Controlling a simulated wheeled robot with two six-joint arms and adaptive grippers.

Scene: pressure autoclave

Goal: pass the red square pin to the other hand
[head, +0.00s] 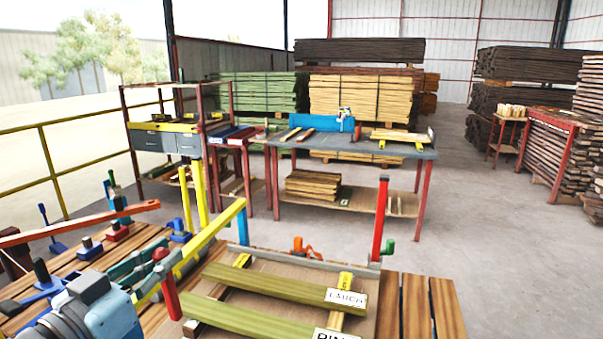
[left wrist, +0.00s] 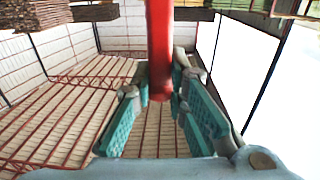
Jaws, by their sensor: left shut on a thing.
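The red square pin (head: 170,290) is in my left gripper (head: 158,264), low at the left of the head view. The pin stands roughly upright, with its red end above the fingers and its shaft below them. In the left wrist view the pin (left wrist: 159,45) runs down from the top edge to between the teal finger pads of my left gripper (left wrist: 160,85), which are shut on it. My right gripper is not in view.
A workbench below holds green boards (head: 270,285) with labels on yellow strips. Clamps and tools crowd the left. A grey-topped table (head: 350,148) stands beyond open floor.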

